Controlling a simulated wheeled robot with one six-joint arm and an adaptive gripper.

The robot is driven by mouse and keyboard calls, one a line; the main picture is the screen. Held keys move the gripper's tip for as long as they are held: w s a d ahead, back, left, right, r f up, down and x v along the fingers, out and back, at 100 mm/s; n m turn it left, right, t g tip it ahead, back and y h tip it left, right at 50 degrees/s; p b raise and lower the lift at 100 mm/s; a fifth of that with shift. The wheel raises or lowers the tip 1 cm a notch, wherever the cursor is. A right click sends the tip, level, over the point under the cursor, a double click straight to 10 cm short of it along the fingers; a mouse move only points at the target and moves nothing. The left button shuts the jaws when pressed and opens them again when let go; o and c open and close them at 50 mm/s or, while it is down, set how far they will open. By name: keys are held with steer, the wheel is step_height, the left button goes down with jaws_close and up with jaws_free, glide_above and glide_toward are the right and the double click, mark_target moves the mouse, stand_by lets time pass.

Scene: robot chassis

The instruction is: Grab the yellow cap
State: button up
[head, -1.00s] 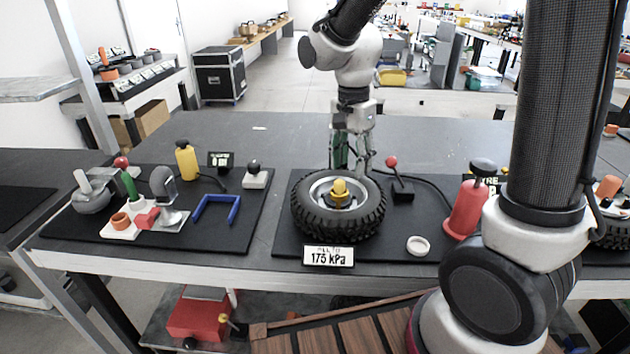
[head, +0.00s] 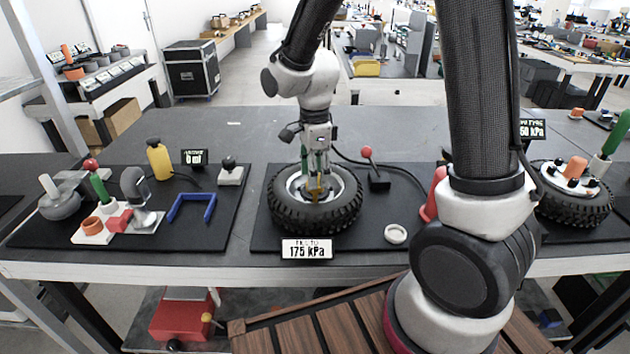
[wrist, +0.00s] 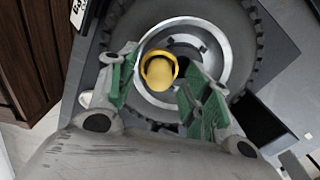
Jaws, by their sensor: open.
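The yellow cap (wrist: 160,71) sits at the hub of the tire (head: 287,215), inside its silver rim. In the wrist view it shows as a rounded yellow piece with a ring-like edge. In the head view my fingers mostly hide it. My gripper (head: 314,188) is over the middle of the tire, pointing down. In the wrist view its green-padded fingers (wrist: 158,85) are spread on the left and right of the cap, with a gap to each side. The gripper is open and holds nothing.
A red-knobbed lever (head: 366,153) stands right of the tire, with a cable behind it. A white ring (head: 396,234) and a 175 kPa sign (head: 307,249) lie in front. A blue bracket (head: 191,208) and a yellow bottle (head: 159,160) are on the left mat.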

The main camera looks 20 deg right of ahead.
steer(key=c, duration=0.8)
